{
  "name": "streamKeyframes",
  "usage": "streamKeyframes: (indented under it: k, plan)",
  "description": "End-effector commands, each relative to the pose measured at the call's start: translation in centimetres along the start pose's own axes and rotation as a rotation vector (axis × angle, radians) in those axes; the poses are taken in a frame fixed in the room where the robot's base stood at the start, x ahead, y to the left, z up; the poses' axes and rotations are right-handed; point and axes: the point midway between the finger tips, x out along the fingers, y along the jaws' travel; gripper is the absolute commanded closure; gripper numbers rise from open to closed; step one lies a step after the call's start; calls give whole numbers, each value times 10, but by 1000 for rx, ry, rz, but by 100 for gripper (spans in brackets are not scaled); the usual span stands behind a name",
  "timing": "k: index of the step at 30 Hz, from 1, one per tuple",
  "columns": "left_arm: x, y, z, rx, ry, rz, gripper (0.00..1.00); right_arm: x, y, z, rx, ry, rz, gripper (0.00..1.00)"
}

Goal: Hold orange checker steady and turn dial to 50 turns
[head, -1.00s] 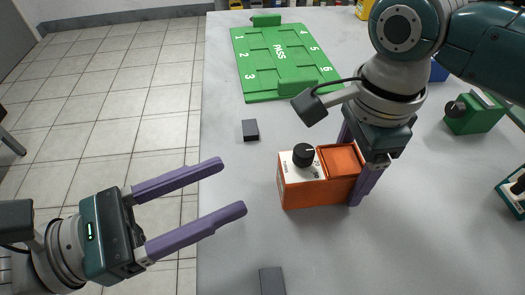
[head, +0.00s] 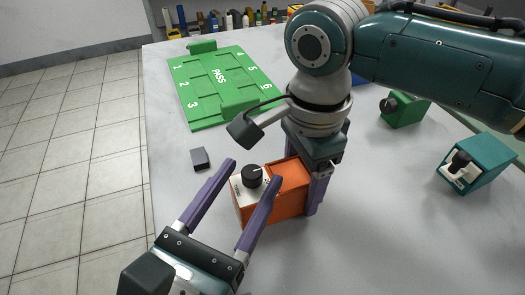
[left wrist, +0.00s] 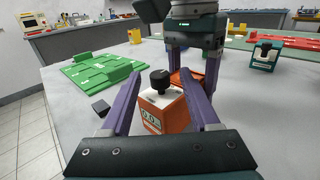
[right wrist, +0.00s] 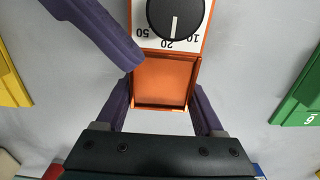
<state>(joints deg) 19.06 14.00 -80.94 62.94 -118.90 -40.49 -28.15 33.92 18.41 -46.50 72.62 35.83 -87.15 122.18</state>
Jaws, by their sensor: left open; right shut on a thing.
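The orange checker (head: 285,206) stands on the table, with a white face carrying a black dial (head: 252,176). In the right wrist view the dial (right wrist: 175,16) has a white pointer line near the 20 mark; marks 50 and 10 also show. A display reading about 0.0 (left wrist: 151,115) is on its side. My right gripper (right wrist: 160,100) is shut on the checker's orange end, one finger on each side. My left gripper (left wrist: 162,85) is open, its fingers either side of the dial and apparently apart from it; in the head view they partly cover the checker.
A dark block (head: 200,159) lies left of the checker. A green PASS board (head: 200,95) with numbered slots lies behind. A green device (head: 405,108) and a teal device (head: 475,163) stand to the right. The table's left edge is close.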

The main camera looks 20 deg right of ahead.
Motion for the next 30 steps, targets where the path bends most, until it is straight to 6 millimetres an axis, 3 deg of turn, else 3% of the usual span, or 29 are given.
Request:
streamKeyframes:
  k: [3,9,23,30]
  plan:
    - [24,-1,1,2,-2,-1,38,0,0,0,0,-1,-1,100]
    - [44,0,-1,1,1,-1,38,0,0,0,0,-1,-1,100]
    - [52,0,0,0,1,-1,38,0,0,0,0,-1,-1,100]
    - [52,0,0,0,1,-1,63,0,0,0,0,-1,-1,100]
